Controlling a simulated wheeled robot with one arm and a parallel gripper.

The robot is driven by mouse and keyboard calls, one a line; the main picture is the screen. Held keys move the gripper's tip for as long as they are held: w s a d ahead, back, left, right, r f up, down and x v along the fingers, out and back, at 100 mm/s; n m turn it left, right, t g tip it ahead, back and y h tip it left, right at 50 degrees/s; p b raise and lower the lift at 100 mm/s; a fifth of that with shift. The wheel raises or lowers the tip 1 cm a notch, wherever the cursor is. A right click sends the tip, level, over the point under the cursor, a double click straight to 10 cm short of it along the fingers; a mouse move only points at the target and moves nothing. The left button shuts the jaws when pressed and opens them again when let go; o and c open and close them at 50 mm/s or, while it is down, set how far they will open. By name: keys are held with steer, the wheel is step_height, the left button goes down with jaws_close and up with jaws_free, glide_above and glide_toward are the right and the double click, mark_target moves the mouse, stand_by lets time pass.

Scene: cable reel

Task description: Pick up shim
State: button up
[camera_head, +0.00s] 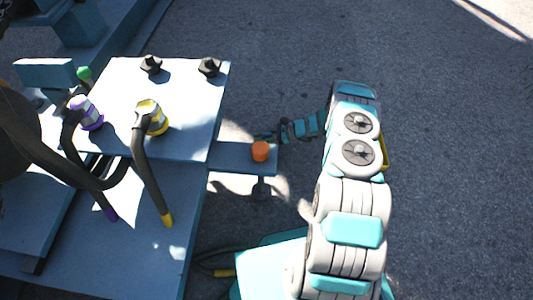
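A small orange piece (260,152), short and round, sits on a narrow grey side shelf (228,157). It is the only loose-looking small part there and may be the shim; I cannot tell for sure. My gripper (265,135) is at the shelf's far edge, just beyond the orange piece in the picture. Its dark fingers point left and appear apart from the orange piece. They are too small and dark to show whether they are open or shut.
A grey-blue bench plate (190,85) left of the shelf carries two black knobs (209,67), a purple-banded connector (86,112) and a yellow-banded connector (151,117) with thick dark cables. A green-topped part (84,75) stands behind. Open asphalt (450,130) lies to the right.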

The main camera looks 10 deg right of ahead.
jaws_close()
stand_by(0.9)
